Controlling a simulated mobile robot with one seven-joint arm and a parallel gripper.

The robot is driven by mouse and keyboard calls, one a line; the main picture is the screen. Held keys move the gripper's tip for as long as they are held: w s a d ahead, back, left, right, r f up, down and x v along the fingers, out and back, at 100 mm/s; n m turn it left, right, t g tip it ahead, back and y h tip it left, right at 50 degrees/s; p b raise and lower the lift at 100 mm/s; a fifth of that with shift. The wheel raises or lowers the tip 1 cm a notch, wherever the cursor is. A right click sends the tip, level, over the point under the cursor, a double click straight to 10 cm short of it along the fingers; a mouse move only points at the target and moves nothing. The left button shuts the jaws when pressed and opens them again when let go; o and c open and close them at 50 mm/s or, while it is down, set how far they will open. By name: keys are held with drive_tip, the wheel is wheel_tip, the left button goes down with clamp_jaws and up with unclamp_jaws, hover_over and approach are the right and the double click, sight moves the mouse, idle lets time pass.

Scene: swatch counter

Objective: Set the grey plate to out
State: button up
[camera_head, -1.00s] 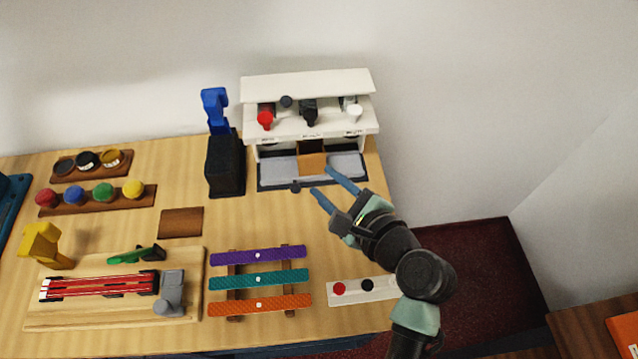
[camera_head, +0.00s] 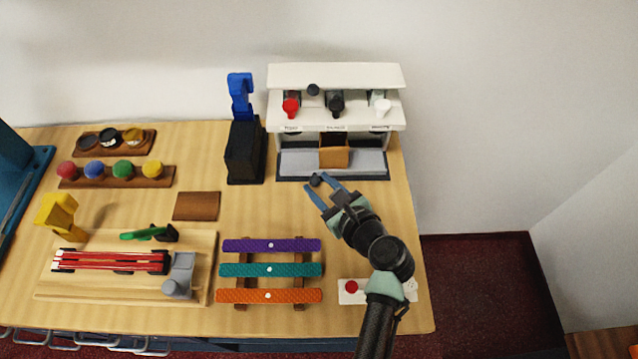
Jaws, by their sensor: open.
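The grey plate (camera_head: 371,161) lies flat in a dark tray under the white machine (camera_head: 336,121) at the back right of the counter. A brown block stands over its middle and hides part of it. A small dark knob (camera_head: 315,181) sticks out at the plate's front edge. My gripper (camera_head: 315,181) is open, its two blue fingers on either side of the knob. I cannot tell whether either finger touches it.
Red, black and white taps or levers hang on the machine above the plate. A black holder with a blue tool (camera_head: 240,96) stands left of the machine. Coloured bars (camera_head: 271,245) lie in front. A white button strip (camera_head: 348,298) lies under my arm.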

drive_tip(key=shift+w+a+f, duration=0.2)
drive_tip(key=shift+w+a, duration=0.05)
drive_tip(key=shift+w, duration=0.1)
clamp_jaws()
drive_tip(key=shift+s, duration=0.1)
idle(1.2)
